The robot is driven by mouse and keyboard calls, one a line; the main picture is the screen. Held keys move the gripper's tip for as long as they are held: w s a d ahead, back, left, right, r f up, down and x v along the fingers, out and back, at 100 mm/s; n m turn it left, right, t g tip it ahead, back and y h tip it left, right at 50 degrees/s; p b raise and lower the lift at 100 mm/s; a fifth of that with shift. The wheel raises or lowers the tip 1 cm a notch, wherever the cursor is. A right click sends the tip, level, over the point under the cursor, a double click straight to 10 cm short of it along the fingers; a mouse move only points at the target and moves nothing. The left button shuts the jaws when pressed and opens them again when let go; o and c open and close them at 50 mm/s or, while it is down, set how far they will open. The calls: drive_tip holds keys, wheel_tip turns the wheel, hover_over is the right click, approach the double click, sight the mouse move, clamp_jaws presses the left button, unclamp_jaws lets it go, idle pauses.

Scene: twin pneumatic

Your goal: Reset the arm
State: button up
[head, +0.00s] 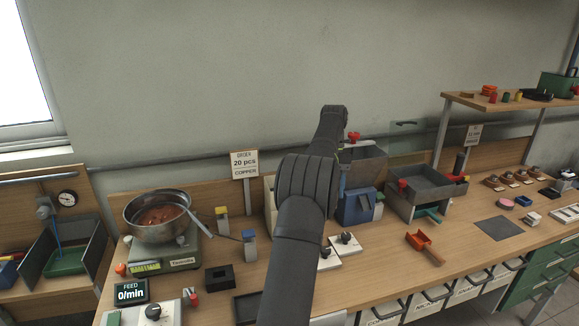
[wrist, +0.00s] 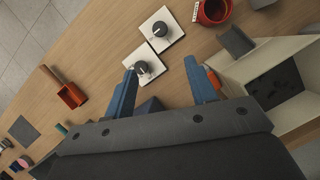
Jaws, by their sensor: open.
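In the wrist view my gripper (wrist: 158,88) has its two blue fingers spread wide apart, with nothing between them but a black knob on a white plate (wrist: 144,67) and bare bench further off. A second white plate with a knob (wrist: 160,30) lies beside it. In the head view my dark arm rises through the middle of the picture and hides part of the bench; my gripper's fingers are not clearly visible there. The knob plates show to the right of my arm (head: 346,243).
The wooden bench (head: 385,285) holds a steel bowl (head: 140,233) on a green scale at left, an orange scoop (head: 424,247), a grey tray (head: 432,186) and a dark mat (head: 499,228). In the wrist view a pale open box (wrist: 300,112) stands close at right.

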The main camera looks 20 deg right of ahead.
drive_tip(key=x, duration=1.7)
drive_tip(key=shift+s+f, duration=0.15)
drive_tip(key=v, duration=1.7)
drive_tip(key=x, duration=1.6)
drive_tip(key=shift+s+f, duration=0.15)
drive_tip(key=shift+f, duration=0.25)
drive_tip(key=shift+a+f+n, duration=0.1)
drive_tip(key=shift+n, duration=0.2)
drive_tip(key=n+h, duration=0.1)
drive_tip(key=n, duration=0.2)
drive_tip(key=n+h, duration=0.1)
drive_tip(key=n, duration=0.2)
drive_tip(key=shift+a+g+h, duration=0.15)
drive_tip(key=shift+g+h, duration=0.15)
drive_tip(key=n+h, duration=0.1)
drive_tip(key=n, duration=0.3)
drive_tip(key=shift+a+t, duration=0.1)
drive_tip(key=shift+t, duration=0.3)
drive_tip(key=n+h, duration=0.1)
drive_tip(key=n, duration=0.2)
drive_tip(key=shift+s+n+t, duration=0.1)
drive_tip(key=shift+n+t, duration=0.2)
drive_tip(key=shift+t, duration=0.1)
